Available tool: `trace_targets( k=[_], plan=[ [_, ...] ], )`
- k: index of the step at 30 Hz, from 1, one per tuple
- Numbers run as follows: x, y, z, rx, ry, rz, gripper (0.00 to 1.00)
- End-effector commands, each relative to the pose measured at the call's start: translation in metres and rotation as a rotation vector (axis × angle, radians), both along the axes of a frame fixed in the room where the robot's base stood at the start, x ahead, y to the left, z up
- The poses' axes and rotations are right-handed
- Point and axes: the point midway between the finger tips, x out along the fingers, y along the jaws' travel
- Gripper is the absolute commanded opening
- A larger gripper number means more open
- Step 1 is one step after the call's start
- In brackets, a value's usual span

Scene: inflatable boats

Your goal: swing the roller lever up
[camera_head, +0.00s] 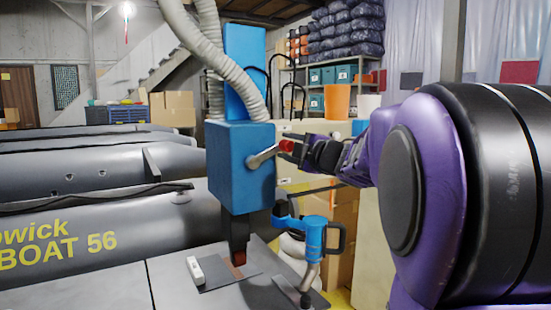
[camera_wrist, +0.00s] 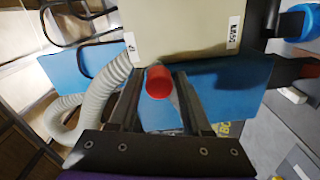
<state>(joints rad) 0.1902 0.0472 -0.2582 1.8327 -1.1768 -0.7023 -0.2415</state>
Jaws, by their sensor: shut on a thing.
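The roller lever (camera_head: 264,156) is a short metal arm on the right side of the blue machine box (camera_head: 232,170). It slants up to the right and ends in a red knob (camera_head: 286,146). My gripper (camera_head: 293,149) reaches in from the right and is shut on this knob. In the wrist view the red knob (camera_wrist: 158,82) sits between the two dark fingers of my gripper (camera_wrist: 157,90). Below the box, a dark stem ends in a small red part (camera_head: 239,258) over the grey sheet.
A white block (camera_head: 195,270) lies on the grey surface. A grey hose (camera_head: 238,82) hangs around the column. Grey boat tubes (camera_head: 80,165) fill the left.

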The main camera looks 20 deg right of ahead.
Motion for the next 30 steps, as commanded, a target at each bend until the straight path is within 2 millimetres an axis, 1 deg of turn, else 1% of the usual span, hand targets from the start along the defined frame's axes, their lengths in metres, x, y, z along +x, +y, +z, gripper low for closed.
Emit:
trace_targets(
  k=[1,9,15,28,29,30],
  plan=[
    [-0.001,0.002,0.010,-0.024,-0.020,0.002,0.00],
    [-0.002,0.008,0.018,-0.144,-0.042,0.002,0.00],
    [-0.002,0.010,0.022,-0.182,-0.050,0.003,0.00],
    [-0.002,0.012,0.023,-0.188,-0.052,0.006,0.00],
    [-0.002,0.012,0.023,-0.188,-0.052,0.006,0.51],
    [-0.002,0.012,0.023,-0.190,-0.052,0.007,0.59]
  ],
)
